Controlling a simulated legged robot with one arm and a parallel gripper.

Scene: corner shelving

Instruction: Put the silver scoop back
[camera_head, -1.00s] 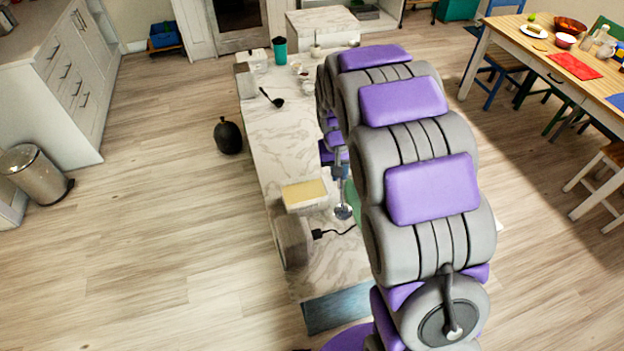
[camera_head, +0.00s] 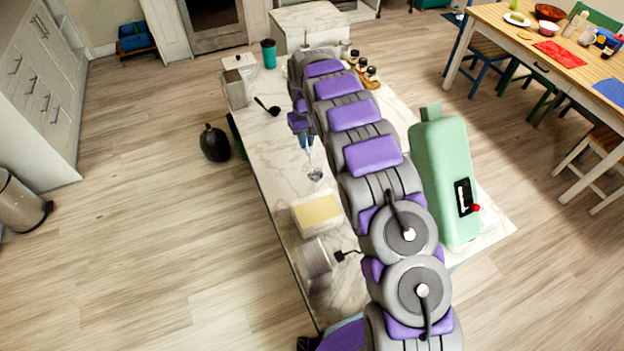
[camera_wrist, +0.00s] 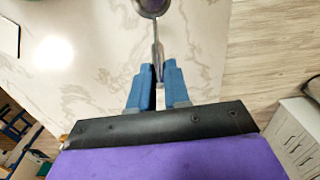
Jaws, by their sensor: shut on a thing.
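The silver scoop (camera_head: 314,174) hangs from my gripper (camera_head: 306,140) above the marble counter in the head view, bowl pointing down. In the wrist view my gripper (camera_wrist: 158,88) has its blue fingers shut on the handle of the silver scoop (camera_wrist: 152,7), and the bowl is cut by the top edge. A clear container with yellowish content (camera_head: 317,211) stands on the counter nearer the camera than the scoop. A black-handled thing (camera_head: 345,254) lies by another clear container (camera_head: 316,262) at the near end. My arm hides part of the counter.
A black ladle (camera_head: 267,107) lies on the counter (camera_head: 275,165). A grey box (camera_head: 234,90) and a teal cup (camera_head: 269,54) stand at the far left. A green appliance (camera_head: 447,175) and several small jars (camera_head: 363,69) are right of my arm. Bare counter lies left of the scoop.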

